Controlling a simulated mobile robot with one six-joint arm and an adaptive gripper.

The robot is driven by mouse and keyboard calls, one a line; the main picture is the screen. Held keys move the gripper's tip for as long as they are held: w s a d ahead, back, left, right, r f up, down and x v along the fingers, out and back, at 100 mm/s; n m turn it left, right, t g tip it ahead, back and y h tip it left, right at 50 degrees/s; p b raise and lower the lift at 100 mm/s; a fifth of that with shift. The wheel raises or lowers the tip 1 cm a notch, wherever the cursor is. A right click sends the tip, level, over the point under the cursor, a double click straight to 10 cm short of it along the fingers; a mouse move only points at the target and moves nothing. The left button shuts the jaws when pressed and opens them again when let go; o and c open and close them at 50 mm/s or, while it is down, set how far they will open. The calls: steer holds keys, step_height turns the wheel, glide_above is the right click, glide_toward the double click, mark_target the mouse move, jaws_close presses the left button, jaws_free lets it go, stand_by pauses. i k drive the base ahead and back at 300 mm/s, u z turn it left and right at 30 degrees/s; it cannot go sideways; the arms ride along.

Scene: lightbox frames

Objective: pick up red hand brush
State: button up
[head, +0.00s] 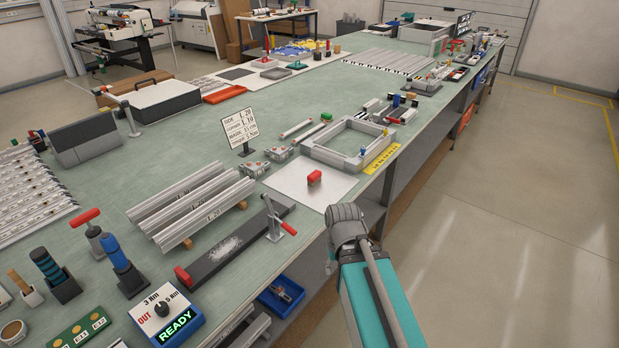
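A small red piece (183,275) lies at the near-left end of a long dark bar (222,248) with pale shavings scattered on it. It may be the red hand brush, but its bristles cannot be made out. Another small red block (314,177) sits on a pale square plate (293,188) further back. My teal and grey arm reaches from the bottom of the head view to the bench's right edge. The end of my arm is right of the dark bar, apart from both red pieces. The gripper's fingers are mostly hidden behind the arm.
A red-handled clamp (280,216) stands beside the bar. Aluminium profiles (190,205) lie behind it. A blue READY box (167,315), a red-handled tool (87,224) and upright holders crowd the near left. The bench's middle is clearer. Open floor lies right.

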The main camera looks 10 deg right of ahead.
mark_target(312, 179)
steer(key=i, duration=0.85)
steer(key=z, duration=0.05)
